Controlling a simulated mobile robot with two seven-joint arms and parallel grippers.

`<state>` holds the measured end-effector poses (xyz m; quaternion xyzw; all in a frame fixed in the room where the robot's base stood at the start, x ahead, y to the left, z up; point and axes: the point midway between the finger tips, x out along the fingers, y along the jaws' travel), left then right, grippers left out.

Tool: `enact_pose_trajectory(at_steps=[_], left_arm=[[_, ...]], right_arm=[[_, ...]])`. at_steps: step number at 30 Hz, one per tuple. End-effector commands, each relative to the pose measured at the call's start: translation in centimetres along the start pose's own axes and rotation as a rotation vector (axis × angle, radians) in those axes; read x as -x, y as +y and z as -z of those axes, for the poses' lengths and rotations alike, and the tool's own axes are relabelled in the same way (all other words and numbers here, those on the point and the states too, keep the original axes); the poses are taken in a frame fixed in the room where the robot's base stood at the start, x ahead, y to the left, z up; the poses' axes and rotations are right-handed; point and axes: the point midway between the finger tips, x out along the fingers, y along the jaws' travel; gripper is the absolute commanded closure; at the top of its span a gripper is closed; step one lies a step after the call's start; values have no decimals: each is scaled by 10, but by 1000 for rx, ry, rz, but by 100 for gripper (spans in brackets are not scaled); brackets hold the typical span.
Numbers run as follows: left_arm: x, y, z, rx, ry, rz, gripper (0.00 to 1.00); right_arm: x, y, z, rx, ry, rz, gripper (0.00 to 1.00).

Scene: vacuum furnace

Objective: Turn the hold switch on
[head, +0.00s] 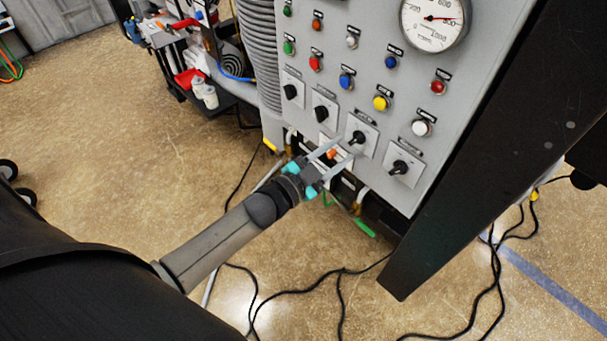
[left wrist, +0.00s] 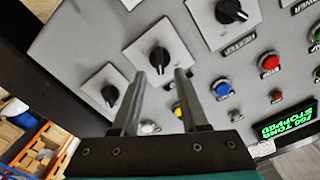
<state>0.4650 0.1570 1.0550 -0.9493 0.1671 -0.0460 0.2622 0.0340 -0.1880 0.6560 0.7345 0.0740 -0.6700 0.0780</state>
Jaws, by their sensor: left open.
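A row of black rotary switches on pale square plates runs along the lower part of the grey control panel. Their labels are too small for me to tell in the head view which one is the hold switch. My left gripper (head: 346,148) is open and empty, with its fingertips pointing at the third switch from the left (head: 358,138). In the left wrist view that switch (left wrist: 160,58) shows just beyond and between the open fingertips (left wrist: 161,74). The knob stands clear of the fingers, which are not closed on it. My right gripper is not in view.
The rightmost switch (head: 400,167) and the second switch (head: 321,113) flank it. Coloured buttons, including a yellow one (head: 381,103), sit above. A pressure gauge (head: 434,22) is higher up. A black frame post (head: 480,150) stands at right. Cables (head: 300,292) lie on the floor.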

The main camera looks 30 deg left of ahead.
Motion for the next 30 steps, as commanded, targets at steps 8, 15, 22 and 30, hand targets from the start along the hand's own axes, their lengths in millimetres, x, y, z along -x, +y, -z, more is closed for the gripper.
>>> enact_pose_trajectory(at_steps=[8,15,22,30], left_arm=[[49,1,-1,-1,-3,-2,56],[87,1,-1,1,-2,-2,56],[110,0,0,-1,-1,0,56],[117,0,0,-1,0,0,56]], right_arm=[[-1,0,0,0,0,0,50],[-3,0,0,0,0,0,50],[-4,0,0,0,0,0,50],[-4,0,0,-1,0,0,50]])
